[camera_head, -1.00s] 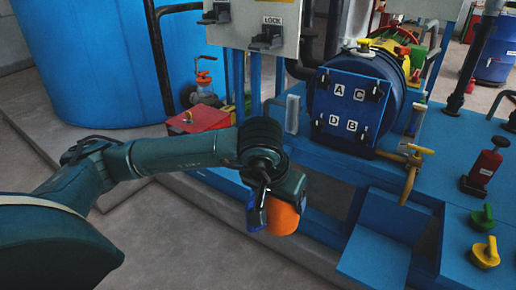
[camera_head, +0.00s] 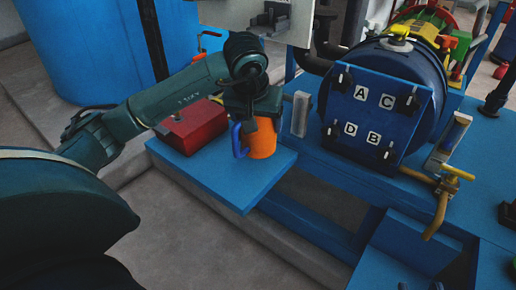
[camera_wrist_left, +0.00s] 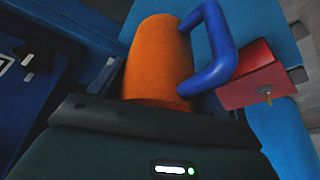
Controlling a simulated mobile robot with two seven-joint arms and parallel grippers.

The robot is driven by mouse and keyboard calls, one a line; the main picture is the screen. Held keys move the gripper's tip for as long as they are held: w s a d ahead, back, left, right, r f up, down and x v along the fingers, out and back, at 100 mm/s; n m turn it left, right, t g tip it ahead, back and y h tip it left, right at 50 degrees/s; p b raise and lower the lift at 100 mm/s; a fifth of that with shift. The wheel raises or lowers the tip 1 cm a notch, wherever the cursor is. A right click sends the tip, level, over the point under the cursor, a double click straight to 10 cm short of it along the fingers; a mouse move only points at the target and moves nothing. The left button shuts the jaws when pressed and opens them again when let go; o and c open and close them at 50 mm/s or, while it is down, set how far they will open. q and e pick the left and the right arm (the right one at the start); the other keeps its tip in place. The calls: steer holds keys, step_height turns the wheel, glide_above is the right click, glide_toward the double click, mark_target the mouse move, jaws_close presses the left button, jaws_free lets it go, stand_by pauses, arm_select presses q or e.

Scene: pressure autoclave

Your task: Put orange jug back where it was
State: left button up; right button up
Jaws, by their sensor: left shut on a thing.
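The orange jug (camera_head: 263,140) with a blue handle is upright over a blue platform (camera_head: 235,192), just right of a red box (camera_head: 197,126). My left gripper (camera_head: 254,112) is shut on the jug from above and hides its upper part. Whether the jug's base touches the platform or hangs just above it, I cannot tell. In the left wrist view the jug (camera_wrist_left: 160,60) lies straight ahead of the gripper, its blue handle toward the red box (camera_wrist_left: 250,78). My right gripper is in neither current view.
The blue autoclave (camera_head: 380,105) with its lettered door stands to the right, with a yellow-handled pipe (camera_head: 437,200) beside it. A grey panel (camera_head: 265,18) is behind my left wrist. A large blue tank (camera_head: 85,50) stands at the back left. The platform's front is clear.

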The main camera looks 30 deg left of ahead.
mark_target(258, 141)
arm_select(q)
steer(key=shift+f, duration=0.95)
step_height(258, 141, down, 3)
steer(key=shift+f+b, duration=0.1)
steer(key=shift+b, duration=0.55)
steer(key=shift+f, duration=0.25)
steer(key=shift+r, duration=0.1)
arm_select(e)
steer(key=shift+a+y, duration=0.3)
steer(key=shift+y, duration=0.1)
arm_select(q)
steer(key=shift+f, duration=0.2)
steer(key=o, duration=1.3)
steer(key=shift+o, duration=0.2)
